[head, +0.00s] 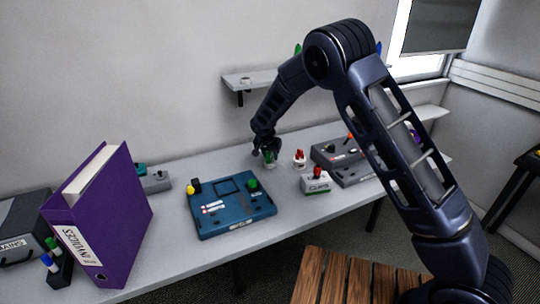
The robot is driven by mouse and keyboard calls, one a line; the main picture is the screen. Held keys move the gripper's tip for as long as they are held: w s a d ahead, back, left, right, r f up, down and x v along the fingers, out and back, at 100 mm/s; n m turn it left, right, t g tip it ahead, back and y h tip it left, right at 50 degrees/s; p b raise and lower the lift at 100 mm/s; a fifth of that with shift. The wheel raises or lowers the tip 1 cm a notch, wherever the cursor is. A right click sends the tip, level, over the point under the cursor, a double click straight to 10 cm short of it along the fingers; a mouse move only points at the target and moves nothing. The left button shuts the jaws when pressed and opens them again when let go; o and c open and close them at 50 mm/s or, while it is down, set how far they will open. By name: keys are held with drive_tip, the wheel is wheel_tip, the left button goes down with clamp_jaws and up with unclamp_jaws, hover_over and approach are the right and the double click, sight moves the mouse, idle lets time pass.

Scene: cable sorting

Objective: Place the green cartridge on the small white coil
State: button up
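My gripper (267,150) points down over the back of the table, just left of the white item with a red top. A small green item (269,156), which looks like the green cartridge, shows directly at my fingertips. Something small and whitish, perhaps the small white coil (270,164), shows just under the green item. I cannot tell whether the green item rests on it or is held above it. My fingers are dark and small here, so whether they are open or shut on the green item is unclear.
A small white item with a red top (300,161) stands right of my gripper. In front are a white-and-green clips box (316,181) and a blue case (232,215). Grey devices (345,160) lie right. A purple binder (110,215) stands left. A wall shelf (247,78) is behind.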

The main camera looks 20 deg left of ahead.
drive_tip(key=v, duration=1.2)
drive_tip(key=d+r, duration=0.6)
drive_tip(key=d, duration=0.6)
drive_tip(key=w+d+r, duration=0.1)
drive_tip(key=d+r, duration=0.5)
drive_tip(key=d, duration=0.6)
drive_tip(key=d+r, duration=0.6)
drive_tip(key=d, duration=0.6)
drive_tip(key=s+d+r, duration=0.2)
drive_tip(key=s+d, duration=2.3)
